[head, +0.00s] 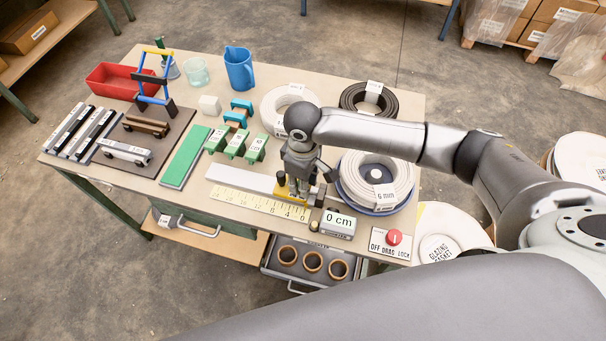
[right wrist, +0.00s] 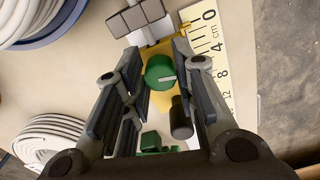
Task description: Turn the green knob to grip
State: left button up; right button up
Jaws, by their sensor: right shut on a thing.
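The green knob (right wrist: 160,73) shows in the right wrist view, a round dial with a white pointer line, on a yellow carriage (right wrist: 188,35) by the ruler. My right gripper (right wrist: 158,62) has its fingers on either side of the knob and is shut on it. In the head view the right gripper (head: 297,192) points down over the zero end of the ruler (head: 258,203); the knob is hidden there. A dark cylindrical handle (right wrist: 181,118) stands close beside the right finger in the wrist view. My left gripper is not in view.
A "0 cm" display (head: 338,222) and a red knob on an OFF/DRAG/LOCK panel (head: 393,238) lie near the front edge. White cable coils (head: 377,178) stand close right of the gripper. Green blocks (head: 235,143) are to the left. An open drawer (head: 312,262) holds rings below.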

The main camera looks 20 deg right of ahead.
jog(key=n+p, duration=0.1)
jog(key=n, duration=0.1)
jog(key=n+p, duration=0.2)
jog(key=shift+r+n, duration=0.2)
jog(key=shift+n, duration=0.1)
jog(key=shift+w+f+n+p, duration=0.15)
jog(key=shift+n+p, duration=0.9)
jog(key=shift+n, duration=0.75)
jog(key=o, duration=0.7)
jog(key=shift+o, duration=0.2)
jog(key=shift+r, duration=0.2)
notch_tip(320, 180, up, 12)
jog(key=shift+f, duration=0.2)
jog(key=shift+f, duration=0.1)
